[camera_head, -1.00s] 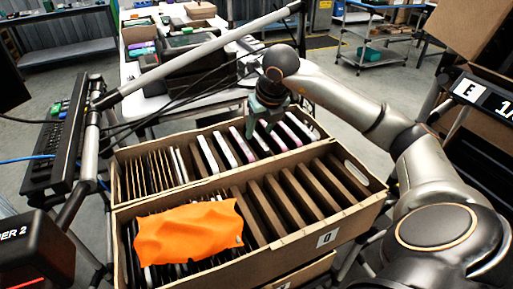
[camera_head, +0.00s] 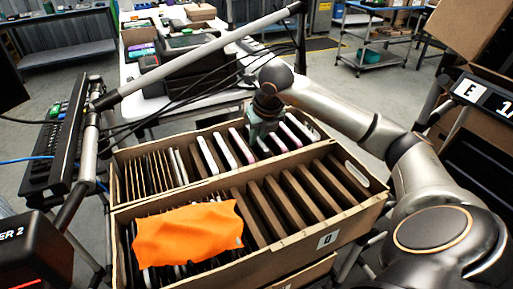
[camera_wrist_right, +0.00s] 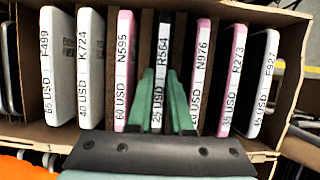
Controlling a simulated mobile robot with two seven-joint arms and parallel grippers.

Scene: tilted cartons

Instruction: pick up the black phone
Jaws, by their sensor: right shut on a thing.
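My right gripper (camera_head: 261,133) reaches down into the rear tilted carton (camera_head: 118,180). In the right wrist view its green fingers (camera_wrist_right: 163,112) are shut on a narrow dark-edged phone (camera_wrist_right: 164,42), which carries a white label reading R564, 25 USD. The phone stands on edge in its slot between brown dividers. Its lower part is hidden by the fingers, and its faces do not show. My left gripper is not in view.
Pink-edged phones labelled N595 (camera_wrist_right: 123,65) and N976 (camera_wrist_right: 201,65) stand close on either side. White and pink phones fill other slots. An orange cloth (camera_head: 187,233) lies over the front carton (camera_head: 300,253), beside brown dividers. A slanting grey rail (camera_head: 200,52) crosses behind.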

